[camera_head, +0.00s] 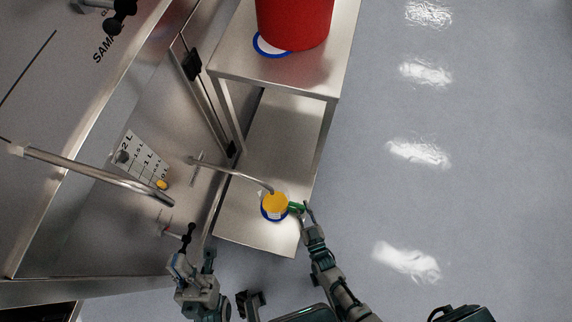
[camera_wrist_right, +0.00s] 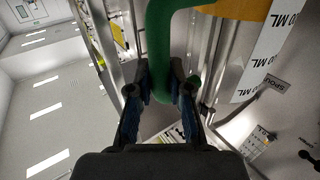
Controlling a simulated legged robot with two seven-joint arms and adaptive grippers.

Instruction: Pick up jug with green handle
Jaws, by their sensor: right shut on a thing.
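The jug (camera_head: 275,208) has yellow on top and a green handle (camera_head: 297,207) on its right side. It is at a blue-edged spot on the low steel surface, below the end of a bent thin pipe. My right gripper (camera_head: 308,209) is shut on the green handle. In the right wrist view the handle (camera_wrist_right: 160,45) runs between the two fingers (camera_wrist_right: 160,90), and the jug's white label (camera_wrist_right: 268,55) with "ML" marks shows at right. My left gripper (camera_head: 195,262) is at the lower left, apart from the jug; its fingers are too small to judge.
A red container (camera_head: 295,22) stands on the higher steel table (camera_head: 285,75), partly over a blue-ringed disc. The steel vessel (camera_head: 70,150) fills the left, with a bent pipe (camera_head: 230,174) reaching over the jug. A black-handled valve (camera_head: 187,238) is near my left gripper. The floor (camera_head: 470,150) at right is clear.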

